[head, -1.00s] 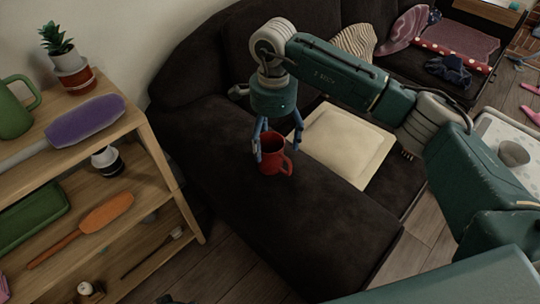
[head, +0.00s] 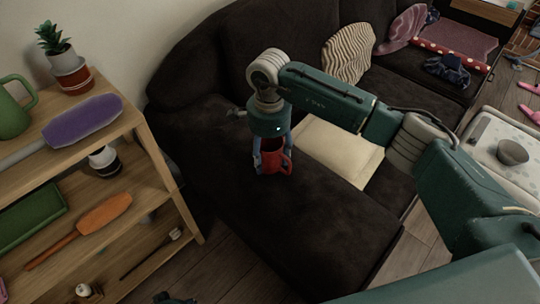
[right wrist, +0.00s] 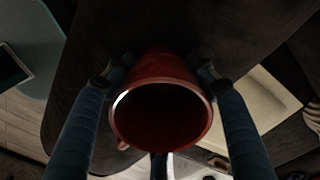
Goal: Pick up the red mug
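The red mug (head: 272,161) stands upright on the dark sofa's near armrest section (head: 290,225). Its handle points right in the head view. My right gripper (head: 270,160) comes down over the mug from above, with its blue fingers on either side of the body. In the right wrist view the mug (right wrist: 160,116) sits between the two fingers, its open rim facing the camera. Narrow dark gaps seem to show between the fingertips and the mug, so the gripper looks open around it. A small dark piece at the head view's bottom edge may be my left gripper (head: 175,299); its fingers are hidden.
A wooden shelf (head: 158,160) with a plant, a purple brush and an orange brush stands left. A cream cushion (head: 335,148) lies right of the mug, and a striped pillow (head: 349,52) is behind. A white table (head: 490,150) with a grey bowl stands far right.

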